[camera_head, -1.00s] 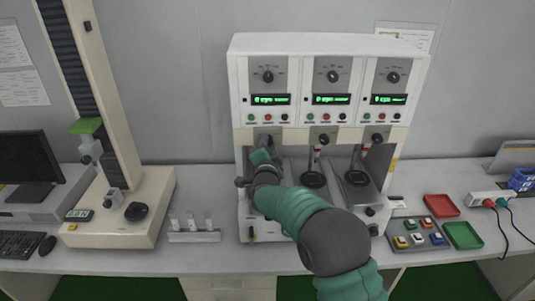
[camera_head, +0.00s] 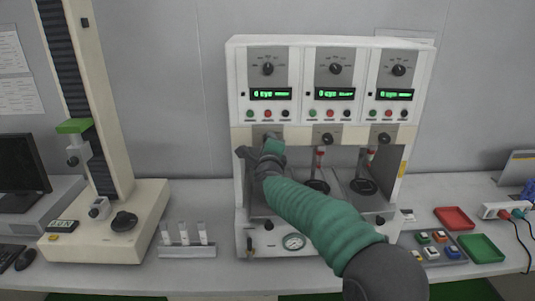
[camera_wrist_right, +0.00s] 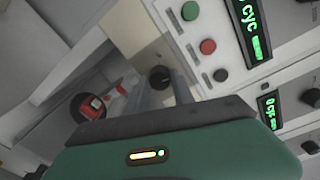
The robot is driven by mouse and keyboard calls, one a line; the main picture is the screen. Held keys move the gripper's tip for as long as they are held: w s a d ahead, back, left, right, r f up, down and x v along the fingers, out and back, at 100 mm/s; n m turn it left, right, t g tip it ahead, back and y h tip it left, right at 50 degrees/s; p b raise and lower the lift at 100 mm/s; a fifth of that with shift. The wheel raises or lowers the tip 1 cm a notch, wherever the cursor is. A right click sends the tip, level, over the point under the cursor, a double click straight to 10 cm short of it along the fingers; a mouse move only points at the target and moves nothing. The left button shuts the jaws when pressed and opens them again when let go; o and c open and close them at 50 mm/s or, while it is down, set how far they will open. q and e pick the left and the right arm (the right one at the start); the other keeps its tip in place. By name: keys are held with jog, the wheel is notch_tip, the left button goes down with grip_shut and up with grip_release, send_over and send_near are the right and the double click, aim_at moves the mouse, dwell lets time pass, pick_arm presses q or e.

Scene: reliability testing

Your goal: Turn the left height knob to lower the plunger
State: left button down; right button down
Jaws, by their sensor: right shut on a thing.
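The white test machine (camera_head: 240,130) has three bays with a dark height knob above each. My right gripper (camera_head: 268,139) is at the top of the left bay, shut on this knob. In the wrist view a grey finger (camera_wrist_right: 181,88) lies against the knob's side. A red-and-white part over a dark disc (camera_wrist_right: 92,106) shows below; I cannot tell whether it is the left plunger. My left gripper is out of view.
The middle height knob (camera_head: 327,138) and right height knob (camera_head: 384,138) are uncovered. A tall column stand (camera_head: 110,160) and a small rack (camera_head: 187,250) stand left.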

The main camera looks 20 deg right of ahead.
jog(key=m+b, duration=0.2)
jog(key=m, duration=0.1)
jog(key=m+b, duration=0.3)
jog(key=f+m+y+b, duration=0.1)
jog(key=m+b, duration=0.1)
jog(key=m, duration=0.1)
jog(key=shift+f, duration=0.1)
jog(key=shift+m, duration=0.3)
dwell(0.4)
jog(key=c, duration=1.4)
grip_release()
jog(key=o, duration=0.3)
jog(key=shift+w, duration=0.1)
jog(key=shift+r, duration=0.2)
jog(key=shift+r, duration=0.15)
